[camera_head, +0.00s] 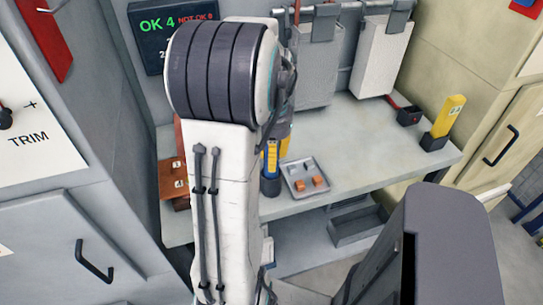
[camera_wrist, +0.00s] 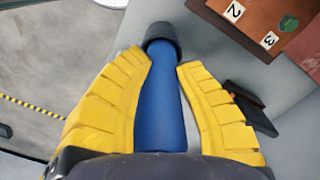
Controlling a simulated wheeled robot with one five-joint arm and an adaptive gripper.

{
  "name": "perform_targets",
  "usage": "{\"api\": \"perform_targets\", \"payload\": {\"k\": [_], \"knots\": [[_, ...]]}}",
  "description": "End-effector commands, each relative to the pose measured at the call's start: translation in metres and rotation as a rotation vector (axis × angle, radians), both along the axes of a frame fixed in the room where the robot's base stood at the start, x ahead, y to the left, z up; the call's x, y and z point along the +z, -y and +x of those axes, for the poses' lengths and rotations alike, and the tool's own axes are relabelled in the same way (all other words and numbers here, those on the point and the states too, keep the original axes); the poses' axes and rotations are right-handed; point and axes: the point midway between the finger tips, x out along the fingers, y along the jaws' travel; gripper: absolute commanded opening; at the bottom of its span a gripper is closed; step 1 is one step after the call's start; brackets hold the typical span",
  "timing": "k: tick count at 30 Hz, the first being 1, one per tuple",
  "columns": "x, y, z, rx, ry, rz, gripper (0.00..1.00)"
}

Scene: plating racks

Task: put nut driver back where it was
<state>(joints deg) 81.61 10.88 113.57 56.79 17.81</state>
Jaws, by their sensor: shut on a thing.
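My gripper (camera_wrist: 163,68) has its yellow fingers shut on the nut driver (camera_wrist: 162,105), seen in the wrist view as a blue rod between them. A dark ring or cup (camera_wrist: 161,38) is at the rod's far end. I cannot tell whether it is part of the tool or a holder. In the head view my gripper (camera_head: 271,157) is low at the left part of the counter, partly hidden by my arm. A dark cup-like piece (camera_head: 270,186) shows just below the fingers. Whether it rests on the counter is unclear.
A metal tray (camera_head: 293,185) with orange-brown pieces lies right of my gripper. Brown numbered blocks (camera_head: 172,180) are at the left. A yellow tool (camera_head: 449,115) stands in a dark holder at the right. The counter (camera_head: 385,150) between is mostly clear.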

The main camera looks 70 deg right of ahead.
Motion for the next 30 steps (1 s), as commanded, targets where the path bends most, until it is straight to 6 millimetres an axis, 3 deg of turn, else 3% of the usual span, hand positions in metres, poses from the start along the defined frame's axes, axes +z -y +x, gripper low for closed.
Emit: {"api": "perform_targets", "payload": {"k": [13,14,18,20,30], "knots": [[-0.0041,0.0002,0.0,0.0,0.0,-0.002,0.0],[-0.0035,-0.0001,0.0,0.0,0.0,0.0,0.34],[-0.0032,-0.0001,0.0,0.0,0.0,0.0,0.47],[-0.0031,-0.0001,0.0,0.0,0.0,0.0,0.51],[0.0018,0.0,0.0,0.0,0.0,-0.001,0.51]]}}
